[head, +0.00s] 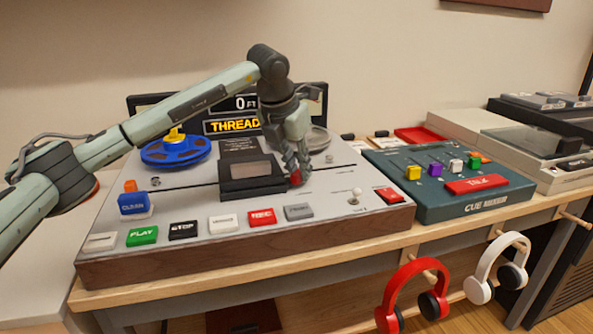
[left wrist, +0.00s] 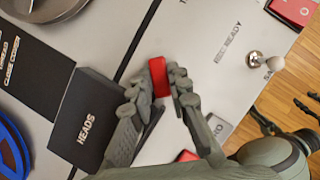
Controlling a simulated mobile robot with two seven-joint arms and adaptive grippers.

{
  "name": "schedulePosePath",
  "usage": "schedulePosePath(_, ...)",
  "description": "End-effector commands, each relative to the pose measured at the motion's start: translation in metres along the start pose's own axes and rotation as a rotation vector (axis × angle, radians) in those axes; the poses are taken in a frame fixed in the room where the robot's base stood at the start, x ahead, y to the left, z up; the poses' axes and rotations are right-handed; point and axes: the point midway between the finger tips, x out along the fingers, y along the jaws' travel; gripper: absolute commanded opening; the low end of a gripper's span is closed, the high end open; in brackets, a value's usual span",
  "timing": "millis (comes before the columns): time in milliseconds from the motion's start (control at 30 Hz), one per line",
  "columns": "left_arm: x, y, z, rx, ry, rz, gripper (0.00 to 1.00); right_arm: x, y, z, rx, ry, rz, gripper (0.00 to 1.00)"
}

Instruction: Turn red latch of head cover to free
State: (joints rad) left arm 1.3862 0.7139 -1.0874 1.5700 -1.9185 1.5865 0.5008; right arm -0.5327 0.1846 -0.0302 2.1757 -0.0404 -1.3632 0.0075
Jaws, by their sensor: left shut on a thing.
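The head cover (head: 251,172) is a black box with a window in the middle of the tape deck. In the left wrist view it shows as a black box marked HEADS (left wrist: 88,118). The red latch (left wrist: 160,77) lies at the cover's right side. My left gripper (head: 297,177) comes down from above, its fingers shut on the red latch. In the left wrist view, the two fingers (left wrist: 165,90) sit on either side of it. In the head view the fingers hide most of the latch.
The deck (head: 340,220) carries a blue reel (head: 175,151) at left and a row of labelled buttons (head: 223,223) at the front. A small toggle (head: 355,196) stands to the right. The cue mixer (head: 450,185) is farther right. Red headphones (head: 411,290) hang below the table edge.

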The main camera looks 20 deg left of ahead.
Motion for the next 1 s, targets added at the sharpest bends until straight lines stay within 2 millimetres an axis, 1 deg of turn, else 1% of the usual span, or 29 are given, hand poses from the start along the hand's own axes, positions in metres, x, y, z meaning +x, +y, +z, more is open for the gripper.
schedulePosePath(500, 0.002, -0.01, 0.003, -0.447, -0.001, 0.185, 0.0, -0.045, 0.008, -0.001, 0.003, 0.02, 0.027, 0.4)
schedulePosePath(800, 0.002, -0.013, 0.005, -0.657, 0.0, 0.271, 0.0, -0.062, 0.01, 0.001, 0.005, 0.026, 0.036, 0.4)
schedulePosePath(1000, 0.002, -0.013, 0.006, -0.744, -0.001, 0.308, 0.0, -0.068, 0.011, 0.002, 0.006, 0.028, 0.039, 0.4)
